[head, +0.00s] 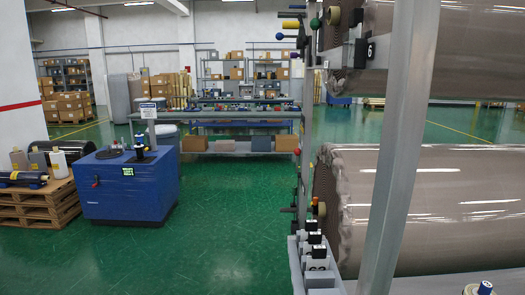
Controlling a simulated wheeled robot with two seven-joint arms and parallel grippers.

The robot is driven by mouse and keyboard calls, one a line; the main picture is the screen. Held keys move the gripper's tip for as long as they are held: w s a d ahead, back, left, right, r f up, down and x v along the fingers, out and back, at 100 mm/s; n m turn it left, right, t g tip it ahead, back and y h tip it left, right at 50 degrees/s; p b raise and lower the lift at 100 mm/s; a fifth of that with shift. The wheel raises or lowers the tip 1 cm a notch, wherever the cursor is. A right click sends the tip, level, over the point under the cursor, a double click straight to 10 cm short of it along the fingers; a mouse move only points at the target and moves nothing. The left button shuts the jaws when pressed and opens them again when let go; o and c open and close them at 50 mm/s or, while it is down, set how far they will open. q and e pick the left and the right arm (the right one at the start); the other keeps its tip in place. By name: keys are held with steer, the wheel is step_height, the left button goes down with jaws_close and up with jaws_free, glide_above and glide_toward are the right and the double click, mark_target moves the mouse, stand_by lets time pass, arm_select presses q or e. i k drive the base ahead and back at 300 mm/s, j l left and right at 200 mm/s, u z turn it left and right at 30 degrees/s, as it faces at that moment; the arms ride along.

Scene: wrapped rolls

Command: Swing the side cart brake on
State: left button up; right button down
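No part of either gripper shows in the head view. I cannot tell for sure which thing is the side cart. A blue box-shaped unit (125,190) stands on the floor at the left, with a small lit green display and a dark fitting on top. At the right stands a grey metal frame (402,130) with large wrapped rolls. Several levers and knobs with coloured ends show on its upper left, such as a yellow handle (291,25) and a green ball (315,23). No brake can be clearly identified.
A lower wrapped roll (450,200) and an upper roll (460,50) fill the right side. A wooden pallet (40,200) with bottles stands left of the blue unit. Long benches (225,118) and shelves stand behind. The green floor (220,230) in the middle is clear.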

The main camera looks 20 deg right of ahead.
mark_target(297, 152)
steer(key=i+j, duration=0.35)
steer(key=i, duration=0.15)
steer(key=i+j, duration=0.3)
steer(key=i, duration=0.15)
steer(key=i+j, duration=0.35)
steer(key=i, duration=0.15)
